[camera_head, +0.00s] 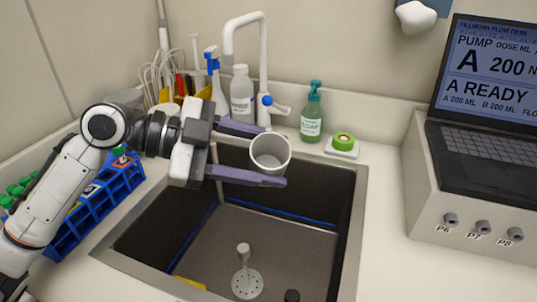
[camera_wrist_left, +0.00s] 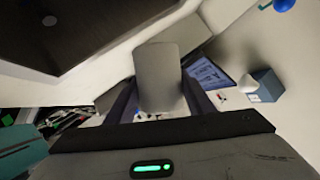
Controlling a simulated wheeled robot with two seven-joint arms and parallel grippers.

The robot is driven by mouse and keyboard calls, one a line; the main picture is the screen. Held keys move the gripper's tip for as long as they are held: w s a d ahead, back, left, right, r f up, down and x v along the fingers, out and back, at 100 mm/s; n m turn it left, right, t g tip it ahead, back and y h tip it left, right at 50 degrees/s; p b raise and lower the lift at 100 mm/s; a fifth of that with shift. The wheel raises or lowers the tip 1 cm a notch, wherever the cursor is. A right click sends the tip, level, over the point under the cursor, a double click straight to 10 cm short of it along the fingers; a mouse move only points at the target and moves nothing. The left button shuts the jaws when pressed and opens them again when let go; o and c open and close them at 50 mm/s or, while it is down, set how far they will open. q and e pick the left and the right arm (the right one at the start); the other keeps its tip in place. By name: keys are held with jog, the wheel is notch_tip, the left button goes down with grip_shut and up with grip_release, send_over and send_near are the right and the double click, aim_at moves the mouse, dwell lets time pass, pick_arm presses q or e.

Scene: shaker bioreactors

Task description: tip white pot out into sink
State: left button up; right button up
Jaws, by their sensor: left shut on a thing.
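The white pot (camera_head: 270,153) is held over the back part of the sink (camera_head: 360,215). Its open mouth shows from above in the head view, and it looks close to upright there. My left gripper (camera_head: 270,158) is shut on the pot, with one purple-grey finger on each side. In the left wrist view the pot (camera_wrist_left: 158,78) stands between the two fingers (camera_wrist_left: 158,98). Whether anything is inside the pot I cannot tell. My right gripper is not in view.
A faucet (camera_head: 262,60) and a green soap bottle (camera_head: 312,115) stand behind the sink. A blue tube rack (camera_head: 95,205) is at the left under my arm. A pump unit with a screen (camera_head: 485,80) stands at the right.

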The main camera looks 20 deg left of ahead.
aim_at(268, 161)
pick_arm(q)
jog(key=shift+w+a+f+n+g, duration=0.2)
jog(key=shift+w+f+n, duration=0.1)
jog(key=shift+f, duration=0.15)
jog(key=shift+w+a+f+n+g, duration=0.2)
jog(key=shift+f+n, duration=0.1)
jog(key=shift+f, duration=0.1)
jog(key=shift+d+r+p, duration=0.1)
jog(key=shift+r+p, duration=0.05)
jog(key=shift+p, duration=0.2)
jog(key=shift+n+g+h, duration=0.4)
jog(key=shift+n, duration=0.3)
jog(key=shift+w+a+f+b, duration=0.2)
jog(key=shift+w+f, duration=0.1)
jog(key=shift+f, duration=0.4)
jog(key=shift+w+a+f+b, duration=0.15)
jog(key=shift+w+f, duration=0.1)
jog(key=shift+f, duration=0.4)
jog(key=shift+w+a+f+b, duration=0.2)
jog(key=shift+w+f, duration=0.1)
jog(key=shift+f, duration=0.4)
jog(key=shift+s+d+f+n+g+h+p, duration=0.15)
jog(key=shift+f+n+g+h+p, duration=0.2)
jog(key=shift+n, duration=0.45)
